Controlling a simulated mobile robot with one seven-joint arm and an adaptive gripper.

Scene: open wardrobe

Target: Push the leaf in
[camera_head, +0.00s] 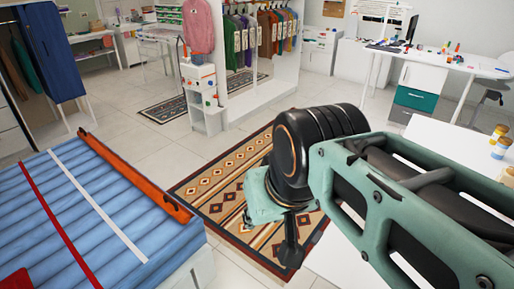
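A blue upright panel (55,55), which looks like the open door leaf, stands at the upper left in the head view. It is on the right side of an open wardrobe (12,135), where dark and green clothes hang. My gripper (289,240) hangs at the end of my green and black arm, right of centre, over the patterned rug. It is well apart from the blue panel. My wrist hides most of the gripper, so I cannot tell whether its fingers are open or shut.
A bed-like blue padded surface (90,225) with an orange edge board (135,178) lies at the lower left. The patterned rug (215,195) covers the middle floor. A white clothes rack unit (262,92) stands behind. White desks (440,62) stand at the right.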

